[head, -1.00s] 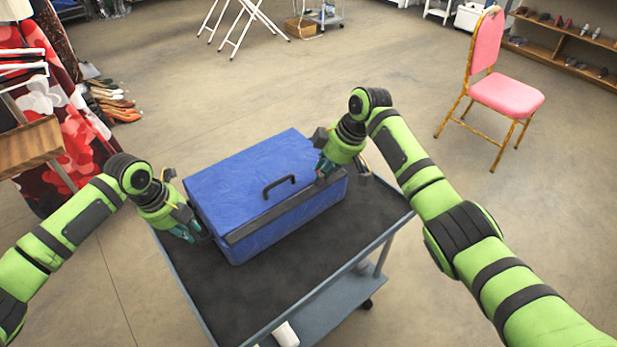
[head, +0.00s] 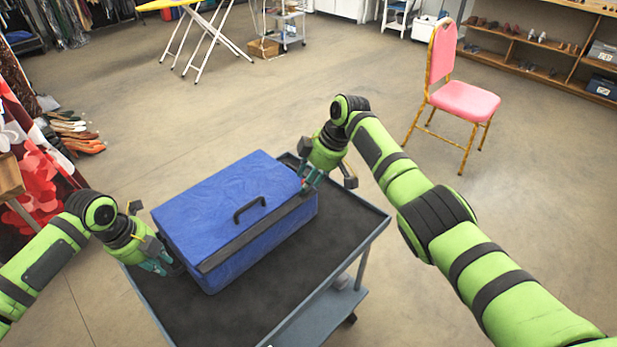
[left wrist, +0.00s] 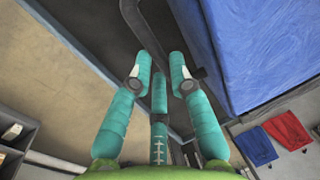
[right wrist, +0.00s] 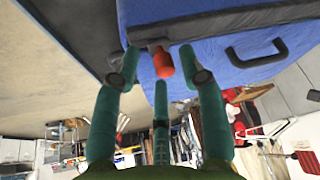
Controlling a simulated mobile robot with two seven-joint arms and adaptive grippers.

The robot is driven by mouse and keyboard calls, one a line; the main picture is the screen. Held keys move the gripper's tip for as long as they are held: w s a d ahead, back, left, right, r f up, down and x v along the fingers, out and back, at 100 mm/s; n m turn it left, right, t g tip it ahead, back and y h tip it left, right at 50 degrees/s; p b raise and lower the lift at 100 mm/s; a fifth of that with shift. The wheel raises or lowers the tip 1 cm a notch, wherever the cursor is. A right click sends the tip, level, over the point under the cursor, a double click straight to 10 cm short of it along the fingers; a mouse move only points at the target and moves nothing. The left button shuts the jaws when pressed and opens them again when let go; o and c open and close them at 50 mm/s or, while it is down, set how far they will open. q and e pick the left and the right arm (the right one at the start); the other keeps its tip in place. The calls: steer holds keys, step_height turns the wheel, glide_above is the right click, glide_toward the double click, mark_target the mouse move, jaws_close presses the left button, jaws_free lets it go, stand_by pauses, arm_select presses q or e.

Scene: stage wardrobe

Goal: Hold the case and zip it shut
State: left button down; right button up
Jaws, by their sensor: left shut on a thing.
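The blue case (head: 228,190) lies closed-lidded on the cart, with a black top handle (head: 250,208) and a dark zip band (head: 255,234) along its near upper edge. My left gripper (head: 158,266) is at the case's left end. In the left wrist view its teal fingers (left wrist: 162,70) are shut on a dark curved handle (left wrist: 135,22) beside the blue side. My right gripper (head: 307,184) is at the band's right end. In the right wrist view its fingers (right wrist: 160,70) are spread around an orange zip pull (right wrist: 163,62), with gaps beside it. How far the zip is closed cannot be told.
The grey cart (head: 345,255) has bare dark top in front of and right of the case. A pink chair (head: 465,100) stands behind at the right. Shelves of shoes (head: 540,50) are beyond it. A red floral cloth (head: 35,150) hangs at the far left.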

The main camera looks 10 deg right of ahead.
arm_select(q)
steer(key=shift+a, duration=0.1)
arm_select(e)
steer(key=v, duration=1.2)
arm_select(q)
steer(key=c, duration=1.1)
jaws_free()
steer(key=shift+o, duration=0.2)
